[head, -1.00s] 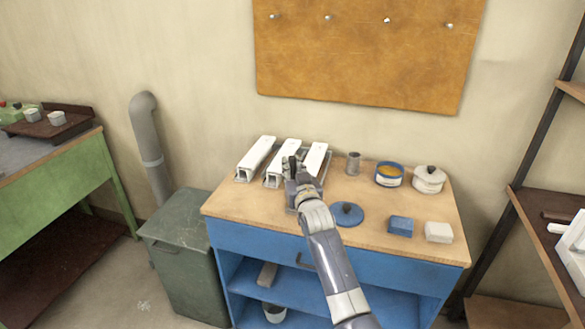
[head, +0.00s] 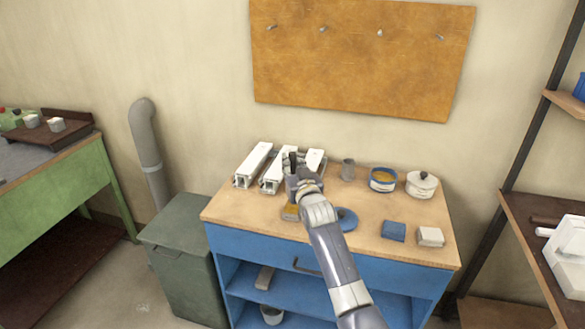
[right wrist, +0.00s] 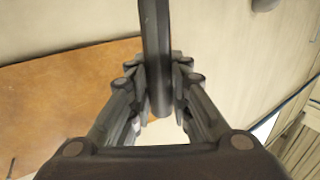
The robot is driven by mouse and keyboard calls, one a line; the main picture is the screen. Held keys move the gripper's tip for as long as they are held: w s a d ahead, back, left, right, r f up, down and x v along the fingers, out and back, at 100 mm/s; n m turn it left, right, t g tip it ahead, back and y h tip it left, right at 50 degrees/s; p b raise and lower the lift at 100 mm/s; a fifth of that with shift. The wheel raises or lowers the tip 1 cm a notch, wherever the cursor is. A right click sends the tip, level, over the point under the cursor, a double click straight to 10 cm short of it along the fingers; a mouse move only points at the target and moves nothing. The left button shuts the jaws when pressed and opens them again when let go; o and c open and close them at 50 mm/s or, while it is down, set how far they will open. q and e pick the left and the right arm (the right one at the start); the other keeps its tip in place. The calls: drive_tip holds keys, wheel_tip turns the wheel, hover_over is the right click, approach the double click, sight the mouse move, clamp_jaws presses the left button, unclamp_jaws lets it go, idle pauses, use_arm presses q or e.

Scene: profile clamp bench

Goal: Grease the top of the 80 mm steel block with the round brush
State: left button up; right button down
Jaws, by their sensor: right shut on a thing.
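An open blue tin (head: 382,180) holds yellow grease. My left gripper is out of view.
White profiles (head: 254,163) lie behind the gripper. The front right corner is partly clear.

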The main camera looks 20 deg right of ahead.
sight(294, 153)
drive_tip(key=shift+d+r+p, duration=0.25)
drive_tip(key=shift+r+p, duration=0.3)
drive_tip(key=shift+r, duration=0.45)
drive_tip(key=shift+r+p, duration=0.3)
drive_tip(key=shift+r, duration=0.35)
drive_tip(key=shift+a+r+p, duration=0.1)
drive_tip(key=shift+r+p, duration=0.2)
drive_tip(key=shift+f, duration=0.1)
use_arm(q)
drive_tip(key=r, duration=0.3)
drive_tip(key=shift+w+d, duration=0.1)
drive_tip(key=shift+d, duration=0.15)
